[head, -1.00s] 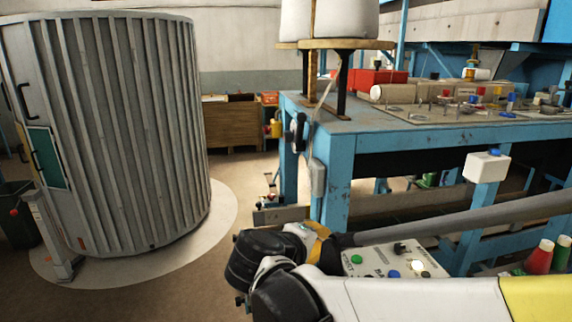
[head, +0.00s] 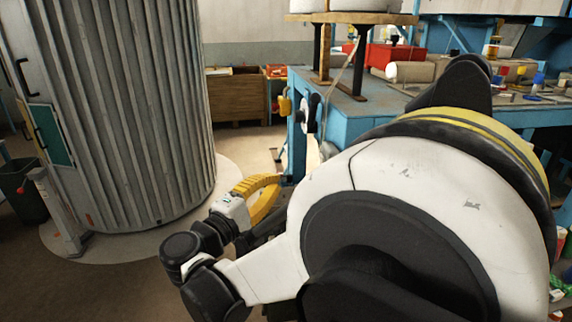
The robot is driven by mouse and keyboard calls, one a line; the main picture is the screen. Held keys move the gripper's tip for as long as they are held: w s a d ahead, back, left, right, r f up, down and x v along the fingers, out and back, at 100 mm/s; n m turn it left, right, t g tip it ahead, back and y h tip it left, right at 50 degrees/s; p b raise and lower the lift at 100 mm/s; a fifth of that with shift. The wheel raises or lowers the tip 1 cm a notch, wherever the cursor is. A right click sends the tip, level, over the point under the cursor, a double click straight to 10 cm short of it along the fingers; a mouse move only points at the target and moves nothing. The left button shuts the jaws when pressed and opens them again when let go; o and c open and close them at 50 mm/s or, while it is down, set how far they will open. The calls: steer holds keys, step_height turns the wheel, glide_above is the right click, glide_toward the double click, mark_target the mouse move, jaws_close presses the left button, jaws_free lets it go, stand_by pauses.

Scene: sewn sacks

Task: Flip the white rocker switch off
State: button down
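I cannot make out the white rocker switch in the head view. My arm's large white and black links cover the middle and right of the picture, including most of the blue workbench (head: 335,106)'s front. The arm's black wrist joints show at the lower left of these links, near a small white part with a curved yellow piece. I cannot make out any gripper fingers there, nor anything held.
A tall ribbed grey cylinder (head: 130,110) stands at left on a pale round base (head: 130,245). A wooden cabinet (head: 236,97) stands behind. Red boxes (head: 395,56) and a beige roll (head: 410,72) lie on the workbench. Floor shows between cylinder and bench.

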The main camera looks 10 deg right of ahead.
mark_target(322, 151)
steer(key=s+d+b+x, duration=0.2)
steer(key=x, duration=1)
steer(key=shift+w+r, duration=0.15)
steer(key=shift+d+r, duration=0.1)
steer(key=shift+d, duration=0.05)
steer(key=shift+d+r+m+g+y+p, duration=0.3)
steer(key=shift+d+r+m+p, duration=0.15)
steer(key=shift+p, duration=0.45)
steer(key=shift+f, duration=0.25)
